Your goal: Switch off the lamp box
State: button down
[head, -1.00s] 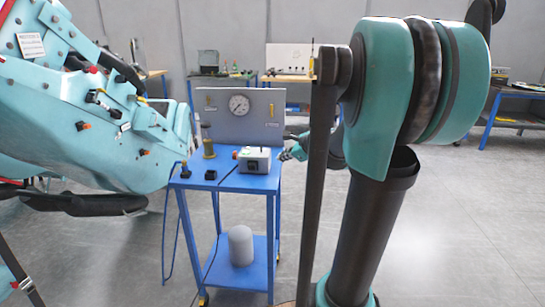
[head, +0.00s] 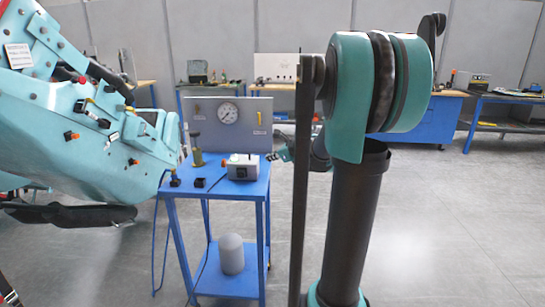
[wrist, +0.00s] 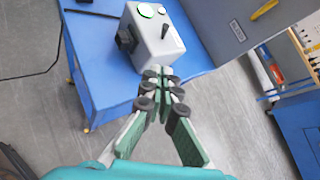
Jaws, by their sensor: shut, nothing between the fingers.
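The lamp box (head: 242,172) is a small light-grey box on top of the blue cart (head: 228,186). In the wrist view the lamp box (wrist: 157,48) shows two round pale lenses with green rims, a dark lever standing up from its top, and a black part on one side. My gripper (head: 283,154) is right of the box in the head view, partly behind my arm. In the wrist view my gripper (wrist: 161,80) is shut and empty, its tips just short of the box's near edge. Contact cannot be made out.
A grey panel with a gauge (head: 228,112) stands at the cart's back. A brass-coloured post (head: 196,150) and small black parts stand left of the box. A large teal machine (head: 90,150) is close on the left. Open floor (head: 430,230) lies right.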

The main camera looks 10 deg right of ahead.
aim_at(256, 163)
jog(key=x, duration=0.6)
jog(key=shift+w+a+r, duration=0.15)
jog(key=shift+w+a, duration=0.55)
jog(key=shift+w, duration=0.05)
jog(key=shift+w+a+r, duration=0.2)
jog(key=shift+w+a, duration=0.45)
jog(key=shift+w, duration=0.15)
jog(key=shift+w+d+r+m+g, duration=0.1)
jog(key=shift+w+r+m+g, duration=0.15)
jog(key=shift+g, duration=0.3)
jog(key=shift+w+d+r+m+g, duration=0.15)
jog(key=shift+w+m+g, duration=0.1)
jog(key=shift+g, duration=0.3)
jog(key=shift+w+r+g, duration=0.1)
jog(key=shift+w+g, duration=0.1)
jog(key=shift+g, duration=0.2)
jog(key=shift+w+d+r+m+g+y, duration=0.1)
jog(key=shift+w+m+g+y, duration=0.25)
jog(key=shift+g, duration=0.5)
jog(key=shift+w+d+r+m+g+y, duration=0.2)
jog(key=shift+w+m+g, duration=0.25)
jog(key=shift+g, duration=0.4)
jog(key=shift+a, duration=0.1)
jog(key=shift+r, duration=0.1)
